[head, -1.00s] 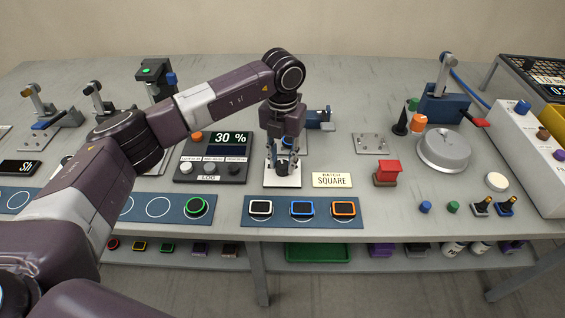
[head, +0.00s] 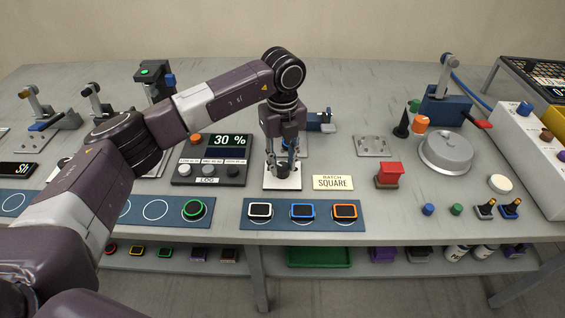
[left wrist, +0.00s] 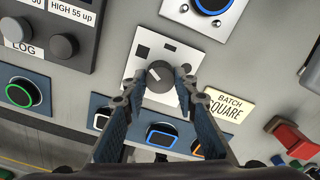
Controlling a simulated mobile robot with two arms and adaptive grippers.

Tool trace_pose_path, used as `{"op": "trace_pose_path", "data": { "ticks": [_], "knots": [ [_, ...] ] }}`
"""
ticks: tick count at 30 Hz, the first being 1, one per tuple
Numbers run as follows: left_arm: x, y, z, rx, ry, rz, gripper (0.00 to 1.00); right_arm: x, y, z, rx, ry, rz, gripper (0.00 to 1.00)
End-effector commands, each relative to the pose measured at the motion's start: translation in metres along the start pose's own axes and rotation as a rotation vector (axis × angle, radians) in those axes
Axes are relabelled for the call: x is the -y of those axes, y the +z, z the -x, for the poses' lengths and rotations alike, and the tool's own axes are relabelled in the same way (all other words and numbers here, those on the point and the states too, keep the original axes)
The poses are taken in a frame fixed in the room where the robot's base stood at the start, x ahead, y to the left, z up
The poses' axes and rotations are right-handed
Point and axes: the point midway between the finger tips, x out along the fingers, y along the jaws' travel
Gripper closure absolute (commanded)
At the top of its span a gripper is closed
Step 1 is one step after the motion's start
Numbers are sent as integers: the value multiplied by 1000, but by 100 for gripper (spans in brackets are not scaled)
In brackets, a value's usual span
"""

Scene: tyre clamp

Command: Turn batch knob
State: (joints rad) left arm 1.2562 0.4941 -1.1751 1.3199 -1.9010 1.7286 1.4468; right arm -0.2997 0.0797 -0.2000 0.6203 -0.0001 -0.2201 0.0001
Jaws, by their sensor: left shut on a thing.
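The batch knob (left wrist: 161,76) is a round dark grey knob with a light pointer line on a white plate (left wrist: 191,48) with small dark marks. In the left wrist view its pointer line tilts toward the upper left. The knob also shows in the head view (head: 283,184), under my left gripper (head: 283,172). In the left wrist view the two fingers of my left gripper (left wrist: 161,84) are shut on the knob, one on each side. A sign (head: 332,183) right of the plate reads "BATCH SQUARE". My right gripper is not in view.
A control box (head: 209,172) reading "30 %" stands left of the plate. A blue mat (head: 270,222) with white, blue and orange framed pieces lies in front. A red block (head: 389,173) stands to the right. Bare table surrounds the sign.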

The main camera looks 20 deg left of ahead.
Motion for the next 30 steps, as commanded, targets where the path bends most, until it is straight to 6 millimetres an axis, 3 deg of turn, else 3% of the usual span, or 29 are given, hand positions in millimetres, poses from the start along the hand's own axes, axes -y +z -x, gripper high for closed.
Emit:
{"op": "trace_pose_path", "data": {
  "ticks": [19,20,21,24,30],
  "knots": [
    [2,3,4,7,-8,56,98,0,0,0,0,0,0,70],
    [2,3,4,7,-8,56,72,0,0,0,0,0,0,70],
    [2,3,4,8,-8,56,68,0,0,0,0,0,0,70],
    [1,2,3,6,-6,55,57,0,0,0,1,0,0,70],
    [1,1,2,3,-3,53,56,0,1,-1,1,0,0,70]
  ]
}}
